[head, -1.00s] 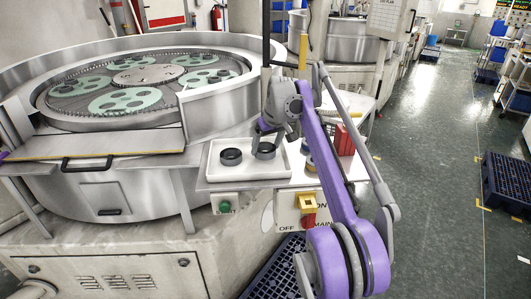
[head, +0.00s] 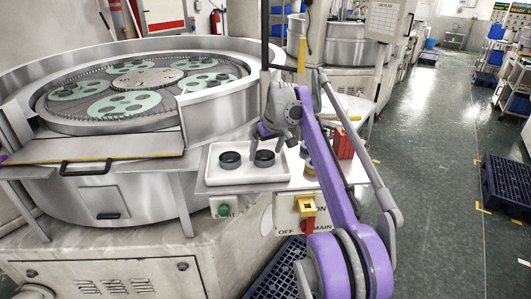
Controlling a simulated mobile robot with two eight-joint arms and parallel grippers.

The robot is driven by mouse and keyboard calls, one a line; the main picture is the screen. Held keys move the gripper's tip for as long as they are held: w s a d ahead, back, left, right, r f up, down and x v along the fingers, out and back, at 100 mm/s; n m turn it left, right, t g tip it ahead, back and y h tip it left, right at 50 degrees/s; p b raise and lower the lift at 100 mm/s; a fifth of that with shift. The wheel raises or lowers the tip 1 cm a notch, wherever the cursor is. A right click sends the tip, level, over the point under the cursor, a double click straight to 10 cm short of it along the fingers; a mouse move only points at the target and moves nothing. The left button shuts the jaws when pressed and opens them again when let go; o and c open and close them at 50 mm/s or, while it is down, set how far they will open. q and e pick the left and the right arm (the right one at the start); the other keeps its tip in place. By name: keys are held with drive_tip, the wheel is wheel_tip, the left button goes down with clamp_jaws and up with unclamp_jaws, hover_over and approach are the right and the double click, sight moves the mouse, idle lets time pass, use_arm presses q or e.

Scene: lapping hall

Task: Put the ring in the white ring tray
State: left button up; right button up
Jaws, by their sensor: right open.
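The white ring tray (head: 215,177) stands on the ledge in front of the big lapping machine. Two dark rings lie flat in it, a left ring (head: 230,160) and a right ring (head: 264,158), side by side and apart. My right gripper (head: 269,147) is open just above the right ring, its fingertips close to that ring's far rim. I cannot tell whether they touch it. Nothing shows between the fingers. My left gripper is out of view.
The lapping machine (head: 110,155) with green carriers fills the left. Right of the tray, partly behind my right arm, are a red block (head: 344,143) and small round parts. A switch box (head: 299,207) is below the ledge. A blue crate (head: 507,184) stands on the open floor at right.

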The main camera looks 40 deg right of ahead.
drive_tip(key=p+v, duration=0.2)
drive_tip(key=v, duration=0.9)
drive_tip(key=shift+a, duration=0.1)
drive_tip(key=s+a+f+n, duration=0.1)
drive_tip(key=s+a+f, duration=0.35)
drive_tip(key=a, duration=0.45)
drive_tip(key=s+a+f, duration=0.4)
drive_tip(key=a+f, duration=0.2)
drive_tip(key=a, duration=0.3)
drive_tip(key=s+a+f, duration=0.5)
drive_tip(key=s+f, duration=0.3)
drive_tip(key=f, duration=0.1)
drive_tip(key=s+a+f+n, duration=0.1)
drive_tip(key=s+a+f, duration=0.4)
drive_tip(key=s+f, duration=0.4)
drive_tip(key=shift+f+t+y, duration=0.3)
drive_tip(key=shift+f+y, duration=0.1)
drive_tip(key=shift+f, duration=0.15)
drive_tip(key=shift+s, duration=0.1)
